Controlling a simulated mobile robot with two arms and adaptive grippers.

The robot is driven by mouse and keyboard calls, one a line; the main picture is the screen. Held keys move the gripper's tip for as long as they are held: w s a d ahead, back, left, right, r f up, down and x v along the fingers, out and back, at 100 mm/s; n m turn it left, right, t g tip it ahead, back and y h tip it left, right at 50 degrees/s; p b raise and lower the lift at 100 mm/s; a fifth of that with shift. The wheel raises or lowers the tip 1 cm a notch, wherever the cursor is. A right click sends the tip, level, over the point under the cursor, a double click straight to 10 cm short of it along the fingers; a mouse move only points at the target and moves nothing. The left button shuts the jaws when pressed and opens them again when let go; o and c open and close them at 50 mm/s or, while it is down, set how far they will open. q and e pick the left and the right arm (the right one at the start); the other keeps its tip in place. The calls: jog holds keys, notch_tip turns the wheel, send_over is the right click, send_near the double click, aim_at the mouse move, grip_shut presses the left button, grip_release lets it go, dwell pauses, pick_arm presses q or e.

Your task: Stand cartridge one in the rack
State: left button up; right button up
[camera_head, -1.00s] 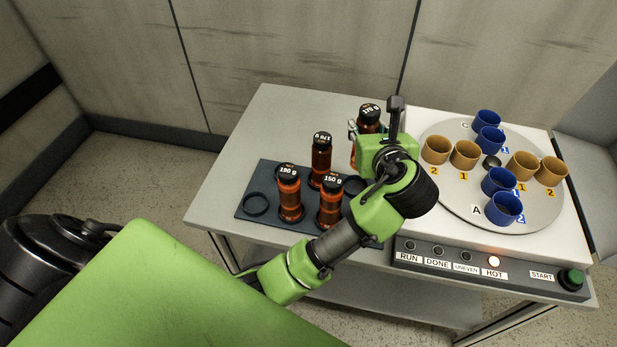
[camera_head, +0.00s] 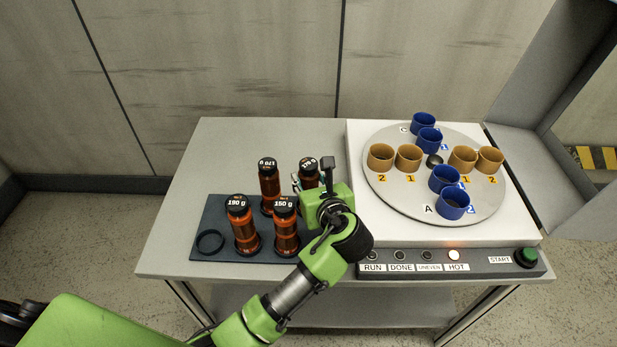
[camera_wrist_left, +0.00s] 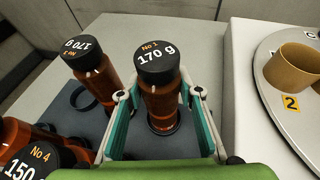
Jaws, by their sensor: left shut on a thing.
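Cartridge one (camera_wrist_left: 160,82), an amber bottle with a black cap marked "No 1 170 g", is between the fingers of my left gripper (camera_wrist_left: 158,100), which is shut on it. In the head view cartridge one (camera_head: 309,172) stands upright at the back right of the dark rack (camera_head: 216,221), partly hidden by my left gripper (camera_head: 312,186). In the left wrist view its base is at a dark ring of the rack; I cannot tell whether it rests fully in it. My right gripper is not in view.
Close by in the rack stand another 170 g cartridge (camera_head: 268,186), a 190 g one (camera_head: 241,226) and a 150 g one (camera_head: 286,230). An empty ring (camera_head: 210,242) is at the front left. The machine's turntable (camera_head: 400,194) with blue and tan cups is to the right.

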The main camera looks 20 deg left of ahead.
pick_arm(q)
jog(key=o, duration=1.2)
jog(key=shift+f, duration=0.1)
jog(key=v, duration=1.2)
